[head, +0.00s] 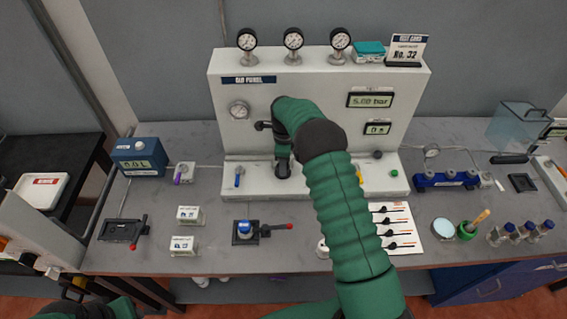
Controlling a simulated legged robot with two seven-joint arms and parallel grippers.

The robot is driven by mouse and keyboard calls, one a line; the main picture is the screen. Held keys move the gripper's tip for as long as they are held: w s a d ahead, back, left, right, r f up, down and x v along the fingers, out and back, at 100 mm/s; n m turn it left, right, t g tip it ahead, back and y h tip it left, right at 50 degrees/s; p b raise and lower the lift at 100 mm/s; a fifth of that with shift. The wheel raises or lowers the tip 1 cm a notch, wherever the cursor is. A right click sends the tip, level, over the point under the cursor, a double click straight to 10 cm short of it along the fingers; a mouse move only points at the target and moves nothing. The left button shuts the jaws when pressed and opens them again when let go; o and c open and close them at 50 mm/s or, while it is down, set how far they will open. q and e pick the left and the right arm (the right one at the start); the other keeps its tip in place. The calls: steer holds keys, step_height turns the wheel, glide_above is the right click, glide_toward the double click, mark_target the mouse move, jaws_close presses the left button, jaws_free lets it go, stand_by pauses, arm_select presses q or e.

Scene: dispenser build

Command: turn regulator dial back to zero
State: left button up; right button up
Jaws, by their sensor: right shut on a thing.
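The white gas panel (225,115) stands at the back of the bench. Its upper display (370,98) reads about 5.00 bar. My right arm reaches up across the bench to the panel. My right gripper (283,168) points down in front of the panel, just above its base ledge. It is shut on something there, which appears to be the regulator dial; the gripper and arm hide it. A dark fitting (263,126) sticks out left of my wrist. Green parts of my left arm show at the bottom left edge; its jaws cannot be made out.
A purple-handled valve (183,173) and a blue-handled valve (239,177) stand to the left. A red-tipped lever (265,230) sits in front. A white sheet with small parts (400,228) and a blue manifold (445,181) lie to the right. Three gauges top the panel.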

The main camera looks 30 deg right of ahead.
steer(key=shift+w+r, duration=0.15)
steer(key=shift+w, duration=0.1)
steer(key=shift+a+n, duration=0.15)
steer(key=shift+n, duration=0.15)
